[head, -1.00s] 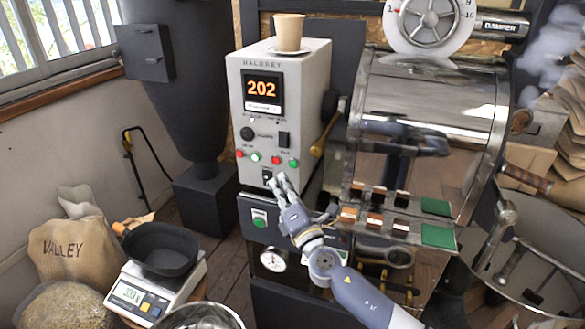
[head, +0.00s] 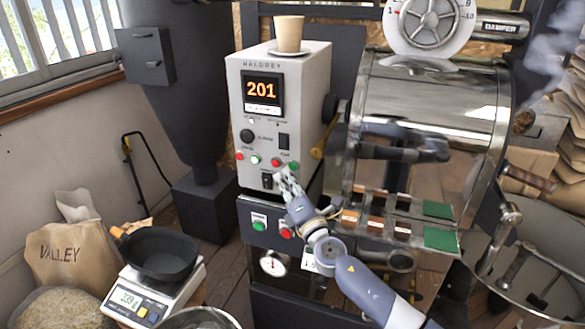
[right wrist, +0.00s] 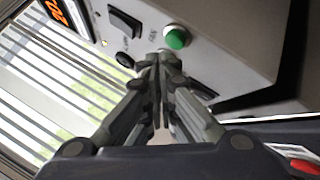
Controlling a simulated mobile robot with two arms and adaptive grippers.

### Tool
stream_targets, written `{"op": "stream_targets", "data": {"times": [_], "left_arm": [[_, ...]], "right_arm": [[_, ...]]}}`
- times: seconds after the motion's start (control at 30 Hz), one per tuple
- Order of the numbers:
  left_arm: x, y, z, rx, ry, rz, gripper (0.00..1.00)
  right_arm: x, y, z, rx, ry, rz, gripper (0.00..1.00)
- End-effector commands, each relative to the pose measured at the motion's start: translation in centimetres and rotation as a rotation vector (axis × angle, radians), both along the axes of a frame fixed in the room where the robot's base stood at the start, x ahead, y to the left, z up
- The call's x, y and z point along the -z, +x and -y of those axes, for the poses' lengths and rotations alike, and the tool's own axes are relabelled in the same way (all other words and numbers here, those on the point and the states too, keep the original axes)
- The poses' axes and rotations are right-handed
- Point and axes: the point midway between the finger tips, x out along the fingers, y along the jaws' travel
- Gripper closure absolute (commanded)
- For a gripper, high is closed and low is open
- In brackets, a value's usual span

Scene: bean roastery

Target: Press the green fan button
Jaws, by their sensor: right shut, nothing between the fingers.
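The grey control box (head: 250,90) has a row of red and green buttons low on its front. The green button (head: 293,167) at the right end of this row is closest to my right gripper (head: 282,174). It also shows in the right wrist view as a round green button (right wrist: 177,38). My right gripper is shut and empty, tips just below and left of that button in the head view. In the right wrist view the fingertips (right wrist: 157,57) appear beside it, apart from it. My left gripper is not in view.
A lower panel carries a green button (head: 259,226) and a red one (head: 286,234). A cup (head: 289,34) stands on top of the box. The shiny drum (head: 430,100) is close on the right.

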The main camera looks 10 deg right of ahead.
Motion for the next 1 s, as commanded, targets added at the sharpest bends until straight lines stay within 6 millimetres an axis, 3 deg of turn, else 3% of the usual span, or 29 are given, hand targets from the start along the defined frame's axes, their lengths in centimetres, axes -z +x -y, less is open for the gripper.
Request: {"op": "stream_targets", "data": {"times": [1.0], "left_arm": [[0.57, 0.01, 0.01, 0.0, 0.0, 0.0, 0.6]], "right_arm": [[0.1, 0.52, 0.38, 0.0, 0.002, 0.0, 1.0]]}}
